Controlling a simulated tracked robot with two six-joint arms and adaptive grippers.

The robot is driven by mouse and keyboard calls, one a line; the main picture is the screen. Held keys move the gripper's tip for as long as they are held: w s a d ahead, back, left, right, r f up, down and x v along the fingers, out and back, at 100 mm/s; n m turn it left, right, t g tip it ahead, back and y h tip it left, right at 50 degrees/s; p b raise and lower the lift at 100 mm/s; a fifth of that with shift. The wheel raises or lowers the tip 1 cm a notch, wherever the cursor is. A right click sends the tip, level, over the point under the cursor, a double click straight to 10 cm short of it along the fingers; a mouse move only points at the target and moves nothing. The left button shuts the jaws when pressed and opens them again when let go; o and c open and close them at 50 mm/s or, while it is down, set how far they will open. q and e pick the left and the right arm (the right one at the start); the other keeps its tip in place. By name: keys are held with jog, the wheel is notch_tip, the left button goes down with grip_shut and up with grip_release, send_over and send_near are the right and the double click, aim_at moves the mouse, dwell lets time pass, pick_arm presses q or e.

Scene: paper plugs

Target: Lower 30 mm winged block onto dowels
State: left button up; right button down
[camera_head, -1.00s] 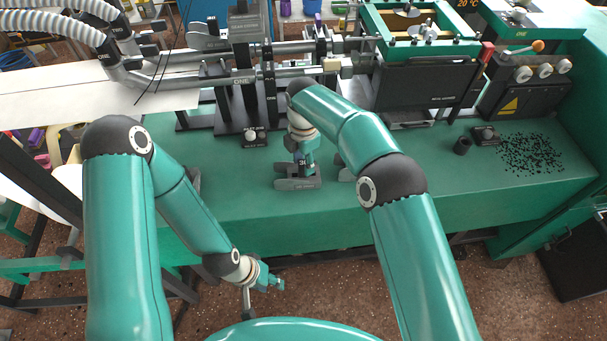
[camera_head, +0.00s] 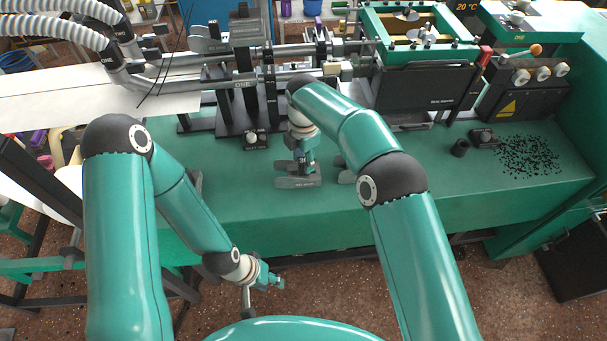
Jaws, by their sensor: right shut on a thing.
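My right gripper (camera_head: 305,168) points down at the green bench top, low over a grey base (camera_head: 299,183). It is shut on a small grey piece (camera_head: 286,167), which looks like the winged block and shows partly at the gripper's left. I cannot tell whether the piece touches the base, and no dowels can be made out. My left gripper (camera_head: 277,282) hangs in front of the bench, over the floor and away from the work. Its fingers are too small to tell whether they are open.
Another grey part (camera_head: 346,176) stands right of the base, partly behind my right arm. A machine with rods and black brackets (camera_head: 242,108) runs along the back. The bench front is clear.

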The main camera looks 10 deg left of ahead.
jog(key=shift+r+p, duration=1.1)
jog(key=shift+r, duration=0.5)
